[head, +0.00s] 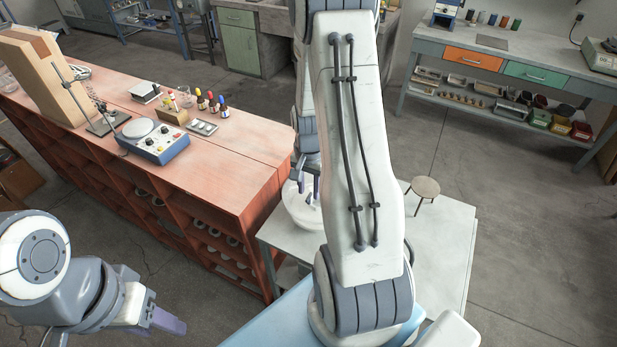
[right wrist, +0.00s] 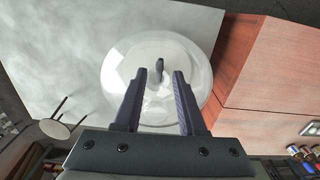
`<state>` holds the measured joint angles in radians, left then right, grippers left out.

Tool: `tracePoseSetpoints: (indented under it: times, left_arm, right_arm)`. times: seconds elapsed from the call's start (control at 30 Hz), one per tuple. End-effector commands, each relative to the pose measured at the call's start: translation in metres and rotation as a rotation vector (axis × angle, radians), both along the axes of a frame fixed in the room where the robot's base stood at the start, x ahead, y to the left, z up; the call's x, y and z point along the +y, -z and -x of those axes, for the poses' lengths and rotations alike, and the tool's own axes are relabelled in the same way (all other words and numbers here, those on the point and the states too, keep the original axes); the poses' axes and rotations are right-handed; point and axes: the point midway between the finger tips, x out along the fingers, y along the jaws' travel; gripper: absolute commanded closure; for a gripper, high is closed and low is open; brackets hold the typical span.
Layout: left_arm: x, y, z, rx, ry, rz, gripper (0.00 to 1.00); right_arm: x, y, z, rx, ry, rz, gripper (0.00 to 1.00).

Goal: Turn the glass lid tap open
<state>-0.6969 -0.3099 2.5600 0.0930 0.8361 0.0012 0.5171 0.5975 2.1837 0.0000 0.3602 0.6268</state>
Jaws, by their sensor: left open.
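The round glass lid (right wrist: 118,70) lies on the pale grey table and shows whole rim and clear dome in the right wrist view. Its tap (right wrist: 159,66), a small dark handle, stands up near the middle. My right gripper (right wrist: 161,76) is open, with one finger on each side of the tap in the picture; I see no contact. In the head view the lid (head: 300,212) is partly hidden by my right arm, and my right gripper (head: 307,182) is above it. My left gripper (head: 163,312) is open and empty at the lower left.
A red wooden bench (head: 225,165) adjoins on the left, bearing a blue-white stirrer device (head: 155,140) and dropper bottles (head: 212,104). Floor at the right is clear.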

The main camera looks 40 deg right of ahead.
Motion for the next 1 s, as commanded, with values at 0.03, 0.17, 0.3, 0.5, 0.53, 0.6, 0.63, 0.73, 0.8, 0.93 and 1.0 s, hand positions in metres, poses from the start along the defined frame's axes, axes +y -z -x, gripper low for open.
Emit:
tracePoseSetpoints:
  times: [0.03,0.17,0.3,0.5,0.53,0.6,0.63,0.73,0.8,0.93,1.0]
  left_arm:
    - [0.0,0.003,0.0,0.0,0.0,0.0,0.5]
    - [0.0,0.008,0.0,0.0,-0.001,0.0,0.5]
    - [0.0,0.013,0.0,0.0,-0.002,0.0,0.5]
    - [0.0,0.016,0.0,0.0,-0.002,0.0,0.5]
    - [0.0,0.017,0.0,0.0,-0.002,0.0,0.5]
    - [0.0,0.017,0.0,0.0,-0.002,0.0,0.5]
    - [0.0,0.017,0.0,0.0,-0.002,0.0,0.5]
    - [0.0,0.017,0.0,0.0,-0.001,0.0,0.5]
    - [0.0,0.017,0.0,0.0,-0.001,0.0,0.5]
    - [0.0,0.017,0.0,0.0,-0.002,0.0,0.5]
    - [0.0,0.017,0.0,0.0,-0.002,0.0,0.5]
  right_arm:
    - [-0.001,-0.007,-0.001,-0.006,0.0,0.003,0.6]
    - [-0.001,-0.031,-0.001,-0.007,0.0,0.004,0.6]
    - [-0.001,-0.059,-0.001,-0.007,0.0,0.004,0.6]
    - [0.0,-0.086,0.0,-0.003,0.0,0.002,0.6]
    - [0.0,-0.089,0.0,-0.003,0.0,0.002,0.6]
    - [0.0,-0.092,0.0,-0.002,0.0,0.001,0.6]
    - [0.0,-0.093,0.0,-0.001,0.0,0.0,0.6]
    - [0.0,-0.094,0.001,0.0,0.0,0.0,0.6]
    - [0.0,-0.094,0.001,0.0,0.0,0.0,0.6]
    - [0.0,-0.094,0.001,0.0,0.0,0.0,0.6]
    - [0.0,-0.094,0.0,0.0,0.0,0.0,0.6]
